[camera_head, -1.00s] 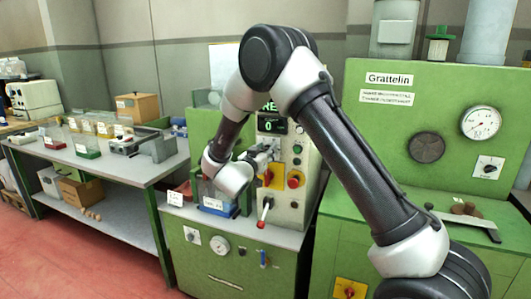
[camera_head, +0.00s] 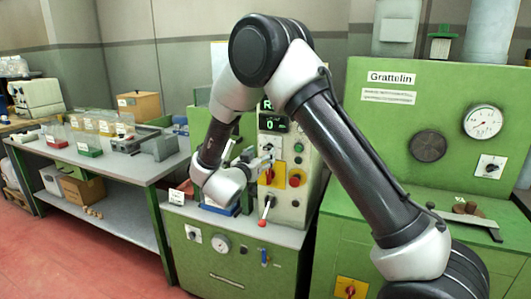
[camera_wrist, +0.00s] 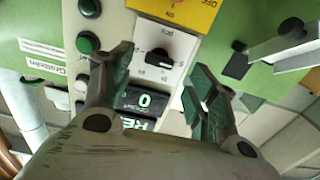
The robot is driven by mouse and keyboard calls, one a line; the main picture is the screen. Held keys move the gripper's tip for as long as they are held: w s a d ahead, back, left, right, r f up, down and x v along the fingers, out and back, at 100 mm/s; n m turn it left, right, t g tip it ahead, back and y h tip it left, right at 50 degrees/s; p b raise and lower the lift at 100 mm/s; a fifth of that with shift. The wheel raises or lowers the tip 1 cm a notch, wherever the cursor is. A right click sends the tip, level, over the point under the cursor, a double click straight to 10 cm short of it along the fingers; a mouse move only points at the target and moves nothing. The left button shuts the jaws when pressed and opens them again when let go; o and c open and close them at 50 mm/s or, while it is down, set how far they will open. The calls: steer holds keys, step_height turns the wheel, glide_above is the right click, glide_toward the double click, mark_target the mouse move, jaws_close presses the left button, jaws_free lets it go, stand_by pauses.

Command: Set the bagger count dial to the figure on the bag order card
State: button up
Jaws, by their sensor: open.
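My gripper (camera_head: 264,160) is at the control panel of the bagging machine. In the wrist view my gripper (camera_wrist: 158,63) is open, with its two fingers apart. Between and beyond the fingertips is a white dial plate with a black knob (camera_wrist: 160,56); nothing is held. The marks around the knob are too small to read. The display (camera_wrist: 146,101), upside down there, shows 0; the display also shows in the head view (camera_head: 272,125). A small white card (camera_head: 177,197) stands at the machine's left, its writing unreadable; I cannot tell whether it is the order card.
A yellow plate (camera_wrist: 178,12) and green buttons (camera_wrist: 88,44) sit close to the dial. A red-tipped lever (camera_head: 264,213) stands below the panel. The green Grattelin machine (camera_head: 430,110) is at right, and a bench with several bins (camera_head: 120,160) at left.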

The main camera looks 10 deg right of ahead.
steer(key=v, duration=0.6)
steer(key=shift+s, duration=0.15)
steer(key=shift+a, duration=0.15)
steer(key=a+f+n+g+y, duration=0.4)
steer(key=a+f+n+y, duration=0.1)
steer(key=a+f+y, duration=0.65)
steer(key=s+r+n+g+y, duration=0.2)
steer(key=s+n+g+y, duration=0.15)
steer(key=s, duration=0.35)
steer(key=s+d+r+g+h, duration=0.1)
steer(key=s+d+r, duration=0.5)
steer(key=s+d, duration=0.3)
steer(key=s+d+r+m+g+h, duration=0.1)
steer(key=s+d+r+h, duration=0.1)
steer(key=s+d+r, duration=0.5)
steer(key=s+d+r+g+h, duration=0.1)
steer(key=s+d+r, duration=0.5)
steer(key=s+d, duration=0.5)
steer(key=d, duration=0.6)
steer(key=shift+s+d+r, duration=0.25)
steer(key=shift+s+r, duration=0.1)
steer(key=shift+r, duration=0.05)
